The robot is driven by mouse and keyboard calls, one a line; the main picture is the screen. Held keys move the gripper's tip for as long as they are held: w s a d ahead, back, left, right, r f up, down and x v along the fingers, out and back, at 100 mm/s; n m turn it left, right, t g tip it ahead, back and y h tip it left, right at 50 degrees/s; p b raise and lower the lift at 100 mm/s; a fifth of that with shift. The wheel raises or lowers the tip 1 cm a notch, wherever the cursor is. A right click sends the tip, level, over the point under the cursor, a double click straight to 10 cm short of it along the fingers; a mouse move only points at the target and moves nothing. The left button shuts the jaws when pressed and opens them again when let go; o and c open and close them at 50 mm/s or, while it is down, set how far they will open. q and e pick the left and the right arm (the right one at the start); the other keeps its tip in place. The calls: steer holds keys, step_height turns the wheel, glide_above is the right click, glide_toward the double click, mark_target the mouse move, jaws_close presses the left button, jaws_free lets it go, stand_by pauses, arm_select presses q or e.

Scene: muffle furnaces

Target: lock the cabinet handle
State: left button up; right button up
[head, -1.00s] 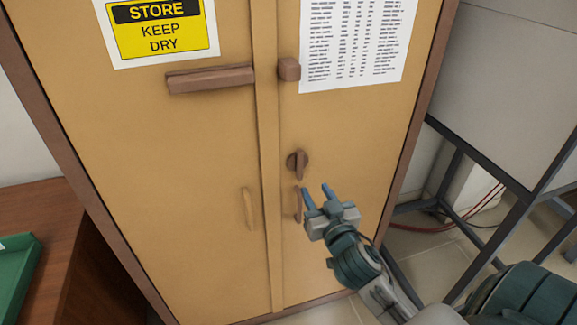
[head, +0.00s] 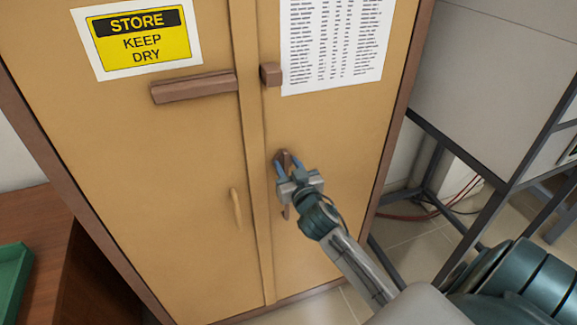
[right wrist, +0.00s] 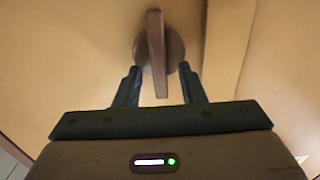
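The yellow-brown cabinet (head: 190,150) has two closed doors. On its right door is a brown turn handle (head: 285,155), a round base with a straight bar. In the right wrist view the bar of this handle (right wrist: 156,45) stands nearly upright. My right gripper (head: 288,168) is open, its blue fingers just at the turn handle. In the right wrist view the fingers of the gripper (right wrist: 161,88) lie either side of the bar's lower end, with gaps; no contact shows. The gripper partly hides the handle in the head view. My left gripper is not in view.
A brown bar (head: 194,87) is on the left door, with a brown block (head: 270,74) beside it on the right door. A slim pull handle (head: 237,208) is on the left door. A dark-framed bench (head: 490,85) stands right, a green tray (head: 12,275) lower left.

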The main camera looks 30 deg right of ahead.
jaws_close()
steer(key=shift+n, duration=0.3)
steer(key=n, duration=0.1)
steer(key=n+p, duration=0.2)
steer(key=n, duration=0.1)
steer(key=shift+a, duration=0.25)
steer(key=n, duration=0.1)
steer(key=n+p, duration=0.1)
steer(key=n, duration=0.2)
steer(key=shift+w+a+f+p, duration=0.1)
steer(key=shift+a+p, duration=0.15)
steer(key=shift+p, duration=0.1)
steer(key=shift+a+f+n+p, duration=0.15)
steer(key=shift+n+p, duration=0.35)
steer(key=shift+n, duration=1.05)
steer(key=shift+d+f+n+p, duration=0.1)
steer(key=shift+f+n+p, duration=0.35)
steer(key=shift+n, duration=1.05)
steer(key=shift+a+f+n+p, duration=0.1)
steer(key=shift+n+p, duration=0.5)
steer(key=shift+n, duration=0.95)
